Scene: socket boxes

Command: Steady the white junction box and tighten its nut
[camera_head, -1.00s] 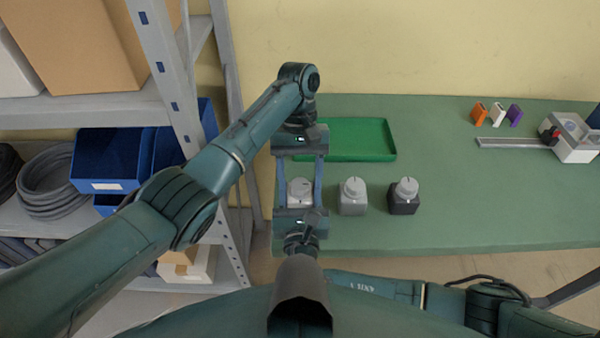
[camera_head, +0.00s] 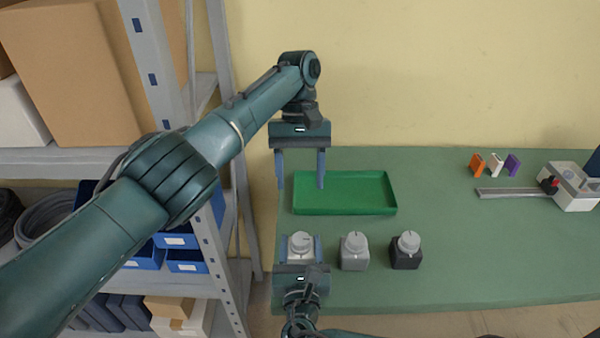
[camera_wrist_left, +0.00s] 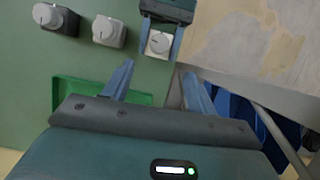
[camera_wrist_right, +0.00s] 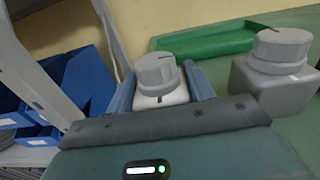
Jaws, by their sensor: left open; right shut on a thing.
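The white junction box (camera_head: 301,252) stands at the table's left end, with its round nut on top. It also shows in the left wrist view (camera_wrist_left: 158,44) and the right wrist view (camera_wrist_right: 161,98). My right gripper (camera_head: 300,240) is shut on the box, one finger on each side, below the nut. The nut (camera_wrist_right: 156,70) shows clear above the fingers. My left gripper (camera_head: 300,187) is open and empty, beyond the box and above the green tray's left end, apart from the nut.
A grey box (camera_head: 354,257) and a black box (camera_head: 405,257), each with a grey nut, stand to the right in a row. The green tray (camera_head: 345,210) lies empty behind them. Farther right are small coloured pieces (camera_head: 495,164) and a metal bar (camera_head: 507,193). Shelving (camera_head: 160,85) stands left.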

